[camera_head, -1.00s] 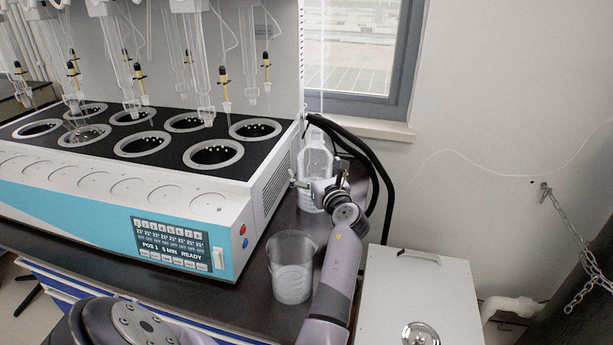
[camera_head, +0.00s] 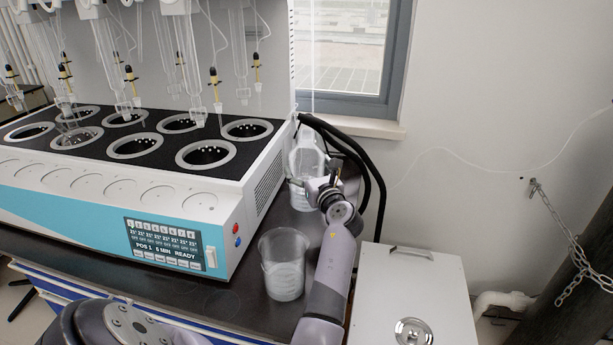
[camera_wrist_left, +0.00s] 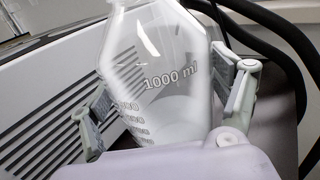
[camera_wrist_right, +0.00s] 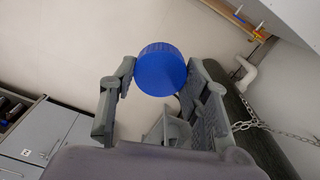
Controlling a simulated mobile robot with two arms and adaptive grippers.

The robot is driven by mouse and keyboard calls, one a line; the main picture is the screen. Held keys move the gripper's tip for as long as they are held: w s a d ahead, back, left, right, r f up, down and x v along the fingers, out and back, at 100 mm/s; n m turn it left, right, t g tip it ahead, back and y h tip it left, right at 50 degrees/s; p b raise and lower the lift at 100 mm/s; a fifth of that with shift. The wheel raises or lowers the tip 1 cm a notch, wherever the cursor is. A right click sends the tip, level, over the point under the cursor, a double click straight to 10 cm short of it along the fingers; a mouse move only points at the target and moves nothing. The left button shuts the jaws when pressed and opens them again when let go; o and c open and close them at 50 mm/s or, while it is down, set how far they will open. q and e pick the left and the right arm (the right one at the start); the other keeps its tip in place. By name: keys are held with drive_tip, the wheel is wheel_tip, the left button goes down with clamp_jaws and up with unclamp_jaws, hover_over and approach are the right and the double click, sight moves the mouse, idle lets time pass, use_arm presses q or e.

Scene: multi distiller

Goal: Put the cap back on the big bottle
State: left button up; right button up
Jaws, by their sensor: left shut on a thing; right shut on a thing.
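The big bottle (camera_head: 304,163) is clear glass and stands upright, with no cap visible on it, at the right side of the distiller. My left gripper (camera_head: 318,182) is shut around its body. The left wrist view shows the bottle (camera_wrist_left: 160,75), marked 1000 ml, between the two fingers of that gripper (camera_wrist_left: 165,85); its mouth is cut off at the top. The right gripper and cap do not show in the head view.
A plastic beaker (camera_head: 285,265) stands on the dark bench in front of the bottle. The white and blue distiller (camera_head: 110,210) is on the left. Black hoses (camera_head: 372,180) run close behind the bottle. A white lidded box (camera_head: 412,295) is at the right.

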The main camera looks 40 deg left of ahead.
use_arm(q)
drive_tip(key=shift+r, duration=0.15)
drive_tip(key=c, duration=0.7)
drive_tip(key=shift+w+r, duration=0.1)
drive_tip(key=shift+r, duration=0.15)
drive_tip(key=shift+f, duration=0.1)
